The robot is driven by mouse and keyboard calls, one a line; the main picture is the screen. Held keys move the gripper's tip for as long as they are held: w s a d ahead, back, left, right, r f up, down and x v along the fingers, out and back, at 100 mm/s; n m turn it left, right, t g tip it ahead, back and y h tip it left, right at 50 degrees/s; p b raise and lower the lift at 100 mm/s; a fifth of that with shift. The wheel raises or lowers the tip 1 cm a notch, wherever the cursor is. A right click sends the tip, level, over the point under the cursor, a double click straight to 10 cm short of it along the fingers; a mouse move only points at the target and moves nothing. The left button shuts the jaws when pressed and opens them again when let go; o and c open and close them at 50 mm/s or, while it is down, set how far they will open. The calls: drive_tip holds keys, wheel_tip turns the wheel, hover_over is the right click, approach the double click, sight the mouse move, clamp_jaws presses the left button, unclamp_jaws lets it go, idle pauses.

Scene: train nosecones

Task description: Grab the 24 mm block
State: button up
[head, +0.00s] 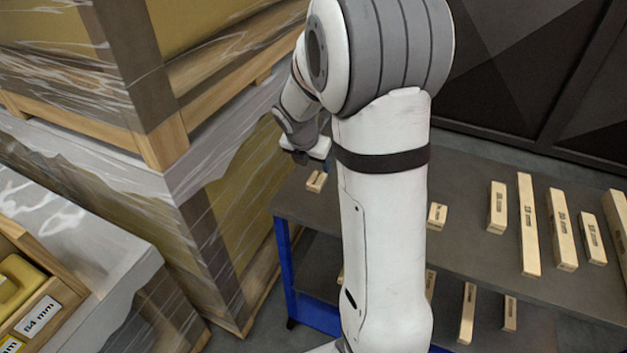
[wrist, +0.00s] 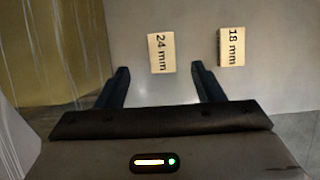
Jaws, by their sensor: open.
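The 24 mm block (wrist: 161,53) is a small pale wooden block with a black "24 mm" label. In the wrist view it lies on the grey table top, ahead of my gripper (wrist: 160,78) and between the lines of its two fingers. My gripper is open and empty, with dark fingers spread wide apart. In the head view a small block (head: 316,181) lies at the table's left end, just below my wrist; its label is not readable there.
An 18 mm block (wrist: 231,47) lies close to the right of the 24 mm block, near my right finger. Wrapped pallets (head: 230,215) rise close on the left. A lower shelf holds more blocks.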

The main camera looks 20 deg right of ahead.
sight(317, 178)
drive_tip(key=x, duration=0.5)
drive_tip(key=b+x, duration=0.1)
drive_tip(key=x, duration=0.1)
drive_tip(key=shift+s+f, duration=0.2)
drive_tip(key=shift+f, duration=0.3)
drive_tip(key=shift+c, duration=0.3)
drive_tip(key=c, duration=1)
drive_tip(key=shift+r, duration=0.1)
